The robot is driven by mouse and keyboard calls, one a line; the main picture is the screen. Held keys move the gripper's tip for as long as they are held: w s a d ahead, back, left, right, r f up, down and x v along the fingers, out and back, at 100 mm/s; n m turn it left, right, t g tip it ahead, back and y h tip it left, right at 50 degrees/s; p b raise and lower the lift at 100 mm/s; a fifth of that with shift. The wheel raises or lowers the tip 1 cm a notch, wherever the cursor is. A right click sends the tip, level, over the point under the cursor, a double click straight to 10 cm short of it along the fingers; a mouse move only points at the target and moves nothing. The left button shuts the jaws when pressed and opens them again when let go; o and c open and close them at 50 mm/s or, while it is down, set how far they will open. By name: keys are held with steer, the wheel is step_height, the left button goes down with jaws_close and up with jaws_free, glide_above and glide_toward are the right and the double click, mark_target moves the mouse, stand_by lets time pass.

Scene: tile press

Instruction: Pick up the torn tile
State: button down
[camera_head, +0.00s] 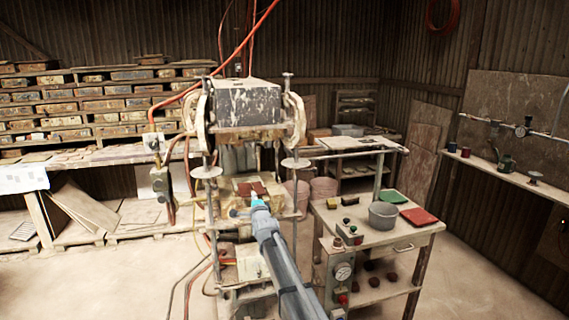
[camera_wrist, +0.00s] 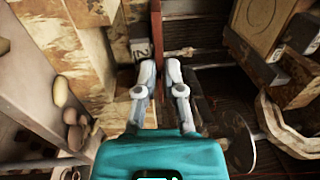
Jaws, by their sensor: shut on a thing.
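The torn tile (camera_head: 250,188) is a small reddish-brown piece at the bed of the press, in the middle of the head view. My gripper (camera_head: 258,199) reaches in from the front, its tip at the tile's near edge. The torn edge cannot be made out, and I cannot tell whether the tile is clear of the bed.
The press head (camera_head: 247,103) hangs above, with upright rods on both sides. A side table on the right carries a grey bowl (camera_head: 383,215), a red tile (camera_head: 419,216) and a green tile (camera_head: 392,196). Orange and red hoses run on the left. Floor at the far right is clear.

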steer(key=shift+r, duration=0.4)
steer(key=shift+s, duration=0.1)
stand_by(0.3)
steer(key=r+v, duration=0.1)
steer(key=v, duration=1.2)
steer(key=shift+s+d+r, duration=0.15)
steer(key=shift+s+r, duration=0.1)
steer(key=shift+s, duration=0.2)
stand_by(0.9)
